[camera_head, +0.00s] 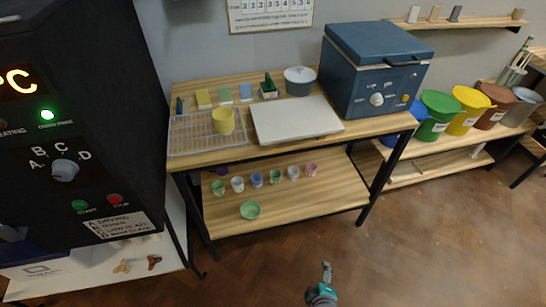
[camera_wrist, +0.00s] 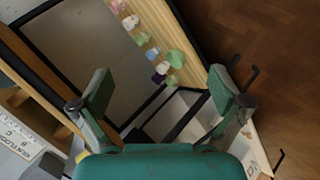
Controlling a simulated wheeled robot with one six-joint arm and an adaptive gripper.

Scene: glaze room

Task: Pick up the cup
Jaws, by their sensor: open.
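A yellow cup (camera_head: 223,121) stands on the wire rack (camera_head: 180,137) at the left of the wooden table. On the shelf below stand several small cups, among them a white cup (camera_head: 237,184), a blue cup (camera_head: 257,180) and a pink cup (camera_head: 311,170). A green bowl (camera_head: 250,210) is in front of them. Several of these small items also show in the wrist view. My gripper (camera_wrist: 162,88) is open, with nothing between its fingers. In the head view my gripper (camera_head: 326,270) is low, over the floor, apart from the table and cups.
A pale slab (camera_head: 295,118), a grey lidded pot (camera_head: 299,81) and a blue kiln (camera_head: 375,68) share the tabletop (camera_head: 190,88). Coloured buckets (camera_head: 438,112) stand at the right. A black control cabinet (camera_head: 75,110) blocks the left. The floor (camera_head: 420,230) in front is clear.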

